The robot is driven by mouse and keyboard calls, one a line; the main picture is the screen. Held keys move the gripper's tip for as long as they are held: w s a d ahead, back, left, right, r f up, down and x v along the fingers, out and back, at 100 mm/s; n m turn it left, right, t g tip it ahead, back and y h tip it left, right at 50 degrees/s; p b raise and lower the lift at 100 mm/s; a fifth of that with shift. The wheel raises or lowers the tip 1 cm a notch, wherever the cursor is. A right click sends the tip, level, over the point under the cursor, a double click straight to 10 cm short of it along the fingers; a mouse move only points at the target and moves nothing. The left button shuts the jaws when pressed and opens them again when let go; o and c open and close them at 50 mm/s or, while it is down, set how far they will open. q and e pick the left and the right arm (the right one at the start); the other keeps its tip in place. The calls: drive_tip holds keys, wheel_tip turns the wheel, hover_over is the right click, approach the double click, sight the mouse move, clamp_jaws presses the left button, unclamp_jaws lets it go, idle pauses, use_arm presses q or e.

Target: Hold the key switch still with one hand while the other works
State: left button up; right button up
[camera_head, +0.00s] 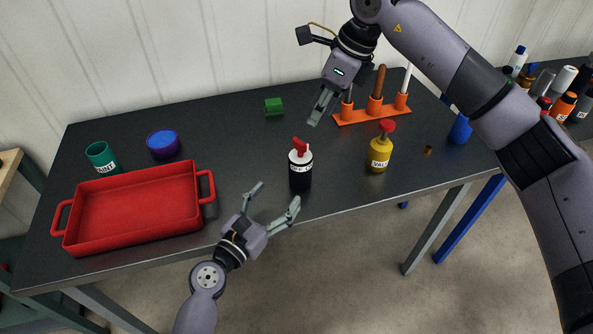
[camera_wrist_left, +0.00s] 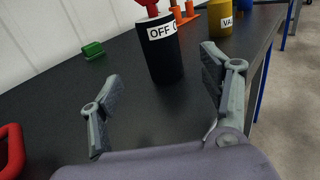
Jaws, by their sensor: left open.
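The key switch (camera_head: 301,172) is a black upright cylinder with a white band and a red key on top, standing near the table's front edge. It also shows in the left wrist view (camera_wrist_left: 162,60), where its band reads "OFF" and its top is cut off. My left gripper (camera_head: 277,196) is open and empty, its two fingers spread on the near side of the switch and apart from it. My right gripper (camera_head: 320,107) is above the table behind the switch, pointing down and well clear of it. Its fingers overlap, so their opening is unclear.
A red tray (camera_head: 88,244) lies on the left, with a green paint cup (camera_head: 101,157) and blue bowl (camera_head: 163,144) behind. A yellow bottle-like item (camera_head: 380,153) with a red top stands right of the switch. An orange tool rack (camera_head: 372,114) and green block (camera_head: 274,107) are farther back.

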sight(301, 167)
use_arm(q)
drive_tip(key=x, duration=1.1)
drive_tip(key=shift+w+d, duration=0.15)
drive_tip(key=shift+c, duration=0.5)
drive_tip(key=c, duration=1.3)
drive_tip(key=shift+o, duration=0.2)
